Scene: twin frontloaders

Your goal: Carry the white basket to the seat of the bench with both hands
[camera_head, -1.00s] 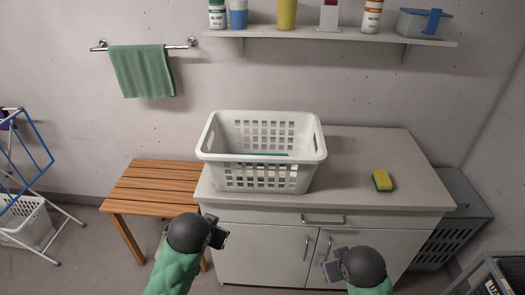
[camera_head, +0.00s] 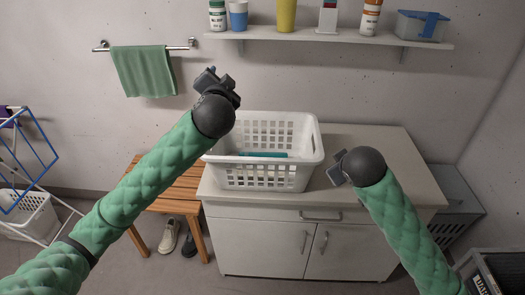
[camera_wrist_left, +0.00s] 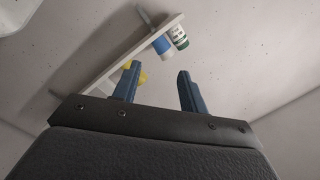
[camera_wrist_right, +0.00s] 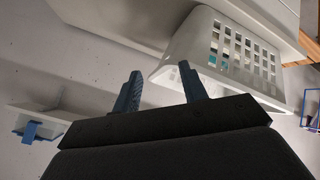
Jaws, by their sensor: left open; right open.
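The white basket (camera_head: 262,178) stands upright on the counter top, with a teal item (camera_head: 264,154) inside it. The slatted wooden bench (camera_head: 184,184) stands left of the cabinet, its seat partly hidden by my left arm. My left gripper (camera_head: 212,76) is open and empty, raised above the basket's left end in the head view. My right gripper (camera_head: 336,172) is open and empty, just right of the basket and apart from it. The basket (camera_wrist_right: 232,50) also shows in the right wrist view, beyond the fingers.
The counter (camera_head: 375,150) is clear on the right; the yellow sponge is hidden by my right arm. A wall shelf (camera_head: 340,38) with bottles and a box (camera_head: 424,25) runs above. A green towel (camera_head: 144,72) hangs left. Shoes (camera_head: 170,236) lie under the bench.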

